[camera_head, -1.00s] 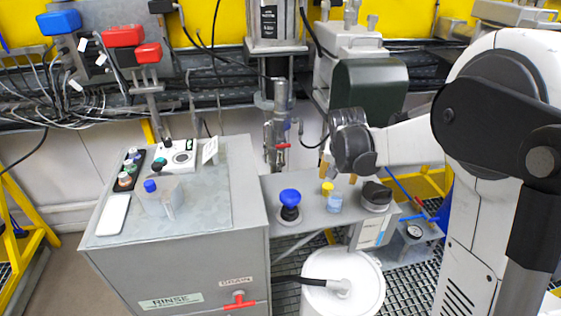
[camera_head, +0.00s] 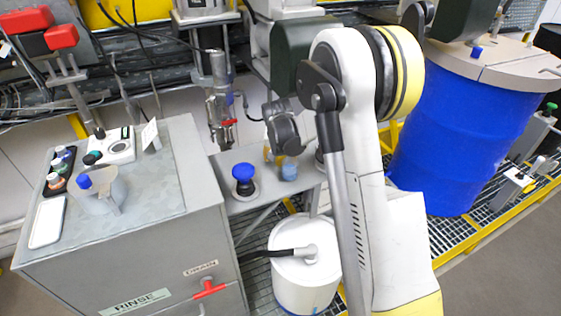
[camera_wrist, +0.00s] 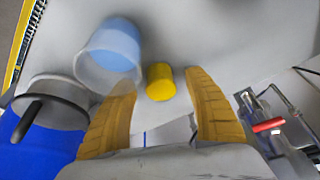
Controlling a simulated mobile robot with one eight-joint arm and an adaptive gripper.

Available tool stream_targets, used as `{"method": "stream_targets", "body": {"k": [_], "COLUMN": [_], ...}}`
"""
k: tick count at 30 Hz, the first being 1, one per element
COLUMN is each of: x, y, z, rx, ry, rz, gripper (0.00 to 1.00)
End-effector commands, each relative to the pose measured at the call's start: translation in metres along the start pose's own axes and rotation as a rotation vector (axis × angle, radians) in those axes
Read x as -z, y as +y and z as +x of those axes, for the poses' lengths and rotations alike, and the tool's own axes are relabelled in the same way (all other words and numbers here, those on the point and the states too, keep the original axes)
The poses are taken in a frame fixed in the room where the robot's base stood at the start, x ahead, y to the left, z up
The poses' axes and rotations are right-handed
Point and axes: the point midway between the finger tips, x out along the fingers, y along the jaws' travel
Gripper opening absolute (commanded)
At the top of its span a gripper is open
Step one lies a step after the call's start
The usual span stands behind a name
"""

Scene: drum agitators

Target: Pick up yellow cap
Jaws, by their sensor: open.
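The yellow cap (camera_wrist: 160,80) stands on the grey shelf in the wrist view, a small plain yellow cylinder. My gripper (camera_wrist: 160,92) is open, with its tan ribbed fingers on either side of the cap and a gap on both sides. A translucent cup with a blue top (camera_wrist: 109,52) is just left of the cap, near the left fingertip. In the head view my gripper (camera_head: 272,156) is low over the shelf (camera_head: 236,205), beside the blue-topped cup (camera_head: 288,170). The cap cannot be made out there, behind my gripper.
A blue-topped knob (camera_head: 243,178) stands on the shelf left of my gripper. A grey rinse cabinet (camera_head: 130,245) is at left. A white bucket (camera_head: 302,270) stands below the shelf. A large blue drum (camera_head: 455,135) is at right.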

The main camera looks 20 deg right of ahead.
Motion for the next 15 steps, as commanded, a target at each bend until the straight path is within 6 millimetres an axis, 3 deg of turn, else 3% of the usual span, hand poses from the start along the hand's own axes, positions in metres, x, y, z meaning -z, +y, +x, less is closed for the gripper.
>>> {"method": "stream_targets", "body": {"k": [2, 8, 12, 15], "x": [-0.0005, 0.0, 0.0, 0.0], "y": [0.0001, 0.0, -0.0001, -0.0001], "z": [0.0081, 0.007, 0.0069, 0.0068], "rx": [0.0, 0.0, 0.0, 0.0], "ry": [0.0, 0.0, 0.0, 0.0], "rz": [0.0, 0.0, -0.001, -0.001], "gripper": [0.61, 0.61, 0.2, 0.15]}}
